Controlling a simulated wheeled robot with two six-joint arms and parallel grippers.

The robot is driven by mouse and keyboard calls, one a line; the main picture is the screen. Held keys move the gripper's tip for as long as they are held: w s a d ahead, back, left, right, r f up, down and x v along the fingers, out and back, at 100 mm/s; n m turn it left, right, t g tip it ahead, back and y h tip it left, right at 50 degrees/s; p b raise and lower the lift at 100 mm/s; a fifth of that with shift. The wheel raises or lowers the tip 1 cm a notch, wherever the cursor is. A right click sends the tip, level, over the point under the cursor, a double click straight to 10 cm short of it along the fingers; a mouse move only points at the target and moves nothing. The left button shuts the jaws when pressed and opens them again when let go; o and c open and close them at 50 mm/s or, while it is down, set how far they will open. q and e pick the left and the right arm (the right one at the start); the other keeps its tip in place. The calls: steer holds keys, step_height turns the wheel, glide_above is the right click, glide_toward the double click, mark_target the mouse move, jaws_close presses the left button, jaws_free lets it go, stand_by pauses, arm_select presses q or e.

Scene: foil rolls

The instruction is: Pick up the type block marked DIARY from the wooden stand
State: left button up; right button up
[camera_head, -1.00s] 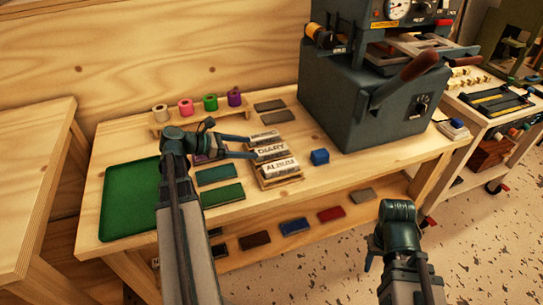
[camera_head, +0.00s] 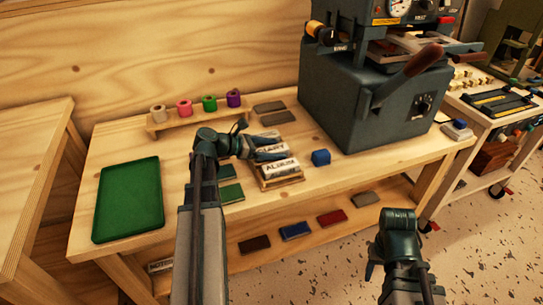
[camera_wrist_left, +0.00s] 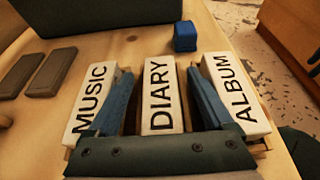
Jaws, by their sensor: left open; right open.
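The white type block marked DIARY (camera_wrist_left: 158,95) stands in the wooden stand (camera_head: 283,184), between the MUSIC block (camera_wrist_left: 92,103) and the ALBUM block (camera_wrist_left: 236,92). In the head view the DIARY block is mostly hidden behind my left gripper (camera_head: 272,148); the ALBUM block (camera_head: 279,169) shows in front. In the left wrist view my left gripper (camera_wrist_left: 160,80) is open, with one blue finger on each side of the DIARY block, in the gaps beside its neighbours. Finger contact cannot be told. My right gripper (camera_head: 372,266) is open and empty, low in front of the bench.
A blue cube (camera_head: 321,157) lies right of the stand. The grey press (camera_head: 365,95) stands behind it. A green tray (camera_head: 128,197) lies at left, and foil rolls (camera_head: 208,104) sit on a rack behind. Dark plates (camera_head: 270,107) lie near the stand.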

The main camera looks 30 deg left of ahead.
arm_select(q)
steer(key=shift+w+d+f, duration=0.2)
steer(key=shift+w+d, duration=0.05)
steer(key=shift+r, duration=0.1)
jaws_close()
